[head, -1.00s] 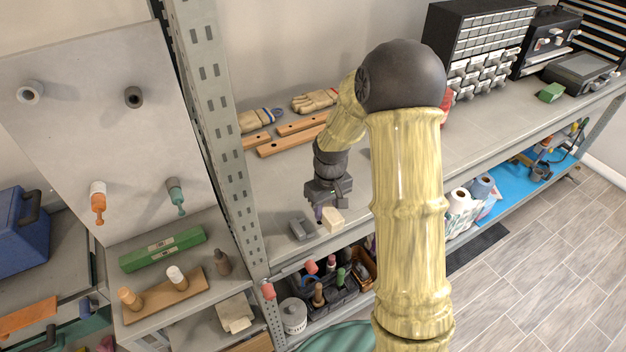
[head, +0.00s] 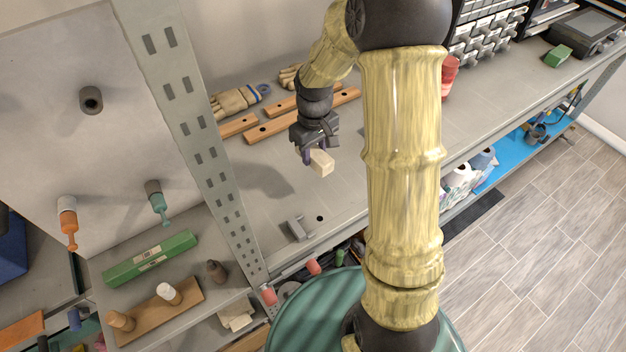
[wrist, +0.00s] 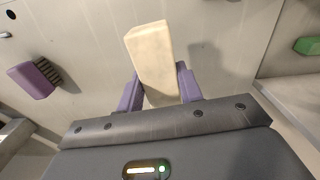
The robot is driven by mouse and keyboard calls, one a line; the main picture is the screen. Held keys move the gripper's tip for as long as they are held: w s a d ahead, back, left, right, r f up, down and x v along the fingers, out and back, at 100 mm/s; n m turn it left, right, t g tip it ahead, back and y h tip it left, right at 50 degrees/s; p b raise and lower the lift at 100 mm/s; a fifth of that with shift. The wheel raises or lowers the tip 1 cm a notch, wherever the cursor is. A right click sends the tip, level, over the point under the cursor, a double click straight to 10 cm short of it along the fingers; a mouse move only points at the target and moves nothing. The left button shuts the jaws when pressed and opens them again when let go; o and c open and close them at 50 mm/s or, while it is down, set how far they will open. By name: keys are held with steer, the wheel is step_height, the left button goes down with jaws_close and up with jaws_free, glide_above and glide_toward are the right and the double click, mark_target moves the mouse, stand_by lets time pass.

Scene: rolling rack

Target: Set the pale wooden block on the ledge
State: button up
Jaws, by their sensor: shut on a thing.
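The pale wooden block (head: 321,162) is held in my gripper (head: 312,153), above the grey shelf top (head: 380,170) and apart from it. In the wrist view the block (wrist: 153,62) sits tilted between the purple fingers of my gripper (wrist: 160,88), which are shut on its near end. Its far end sticks out beyond the fingers. I cannot tell for certain which surface is the ledge. A pale raised edge (wrist: 290,105) shows at the right of the wrist view.
A brush-like block (wrist: 34,79) lies on the shelf; in the head view it looks grey (head: 297,229). Wooden bars (head: 290,125) and gloves (head: 235,102) lie behind. A perforated post (head: 190,125) stands left; beyond it are a green box (head: 150,258) and pegs. Clear shelf surrounds the block.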

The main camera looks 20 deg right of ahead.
steer(key=p, duration=0.2)
glide_above(314, 184)
steer(key=shift+f, duration=2.95)
steer(key=shift+f+p, duration=0.6)
steer(key=shift+f, duration=1.25)
steer(key=shift+f, duration=0.2)
steer(key=o, duration=1)
